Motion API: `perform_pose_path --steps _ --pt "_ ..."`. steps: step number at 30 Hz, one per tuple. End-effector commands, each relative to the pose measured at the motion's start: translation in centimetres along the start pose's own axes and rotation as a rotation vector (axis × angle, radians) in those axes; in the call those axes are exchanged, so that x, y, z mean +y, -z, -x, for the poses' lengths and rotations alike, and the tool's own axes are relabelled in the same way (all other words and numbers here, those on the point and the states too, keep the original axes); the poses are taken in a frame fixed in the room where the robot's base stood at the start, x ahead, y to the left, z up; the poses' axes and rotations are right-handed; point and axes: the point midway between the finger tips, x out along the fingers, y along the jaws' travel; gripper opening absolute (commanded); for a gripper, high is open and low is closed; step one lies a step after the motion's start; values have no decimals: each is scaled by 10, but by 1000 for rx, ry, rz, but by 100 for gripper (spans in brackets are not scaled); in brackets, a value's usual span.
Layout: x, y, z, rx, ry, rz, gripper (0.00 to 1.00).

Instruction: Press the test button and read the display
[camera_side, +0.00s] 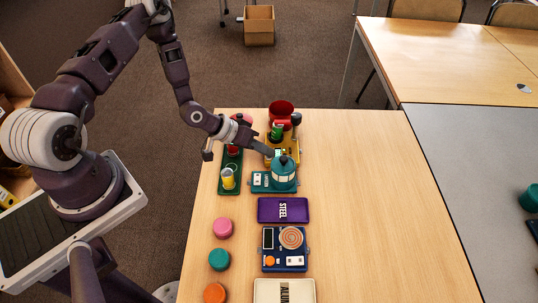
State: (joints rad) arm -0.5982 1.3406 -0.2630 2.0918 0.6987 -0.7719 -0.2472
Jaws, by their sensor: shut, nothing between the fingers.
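A blue device (284,265) lies on the table in the lower middle. It has a dark display (268,238), a copper-coloured coil (291,237), an orange button (270,260) and small white labels. No reading on the display can be made out. My gripper (271,153) is shut and empty. It is well behind the blue device, beside a teal dome-shaped object (284,174) with a pale band, by a teal tray (261,182). I cannot tell whether the fingertips touch the teal object.
A purple tray marked STEEL (270,214) lies between the teal tray and the blue device. A cream tray (262,297) is in front. Pink (223,227), teal (219,259) and orange (214,293) round pieces line the left. A red bowl (281,109) stands behind. The table's right side is clear.

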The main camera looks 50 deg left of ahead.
Motion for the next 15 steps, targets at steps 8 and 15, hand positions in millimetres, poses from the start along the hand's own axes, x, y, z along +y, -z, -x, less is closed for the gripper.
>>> perform_pose_path --steps 8,15 --pt "1 1 2 -1 0 0 0" --pt "8 8 11 1 0 1 0"
